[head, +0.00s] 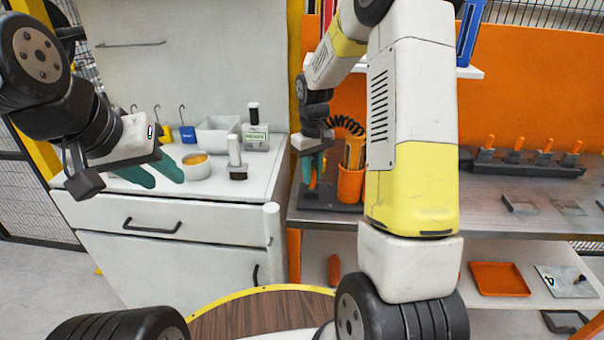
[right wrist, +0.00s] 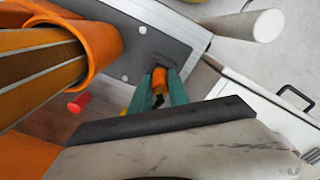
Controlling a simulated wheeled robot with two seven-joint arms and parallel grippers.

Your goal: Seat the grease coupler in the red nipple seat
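My right gripper (head: 313,168) points down beside the orange tool holder. In the right wrist view its green fingers (right wrist: 160,88) stand on both sides of a small orange piece with a dark end, which appears to be the grease coupler (right wrist: 160,76). The fingers look closed against it, just above a dark plate. A small red cylinder (right wrist: 78,103), apparently the red nipple seat, is left of the fingers. My left gripper (head: 158,172) is open and empty in front of the white cabinet top.
The orange holder (head: 350,184) with a black coiled hose stands close right of my right gripper. A white bin (head: 218,133), a bowl (head: 196,166) and bottles stand on the cabinet (head: 170,228). A rack of orange-handled tools (head: 520,162) is at the right.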

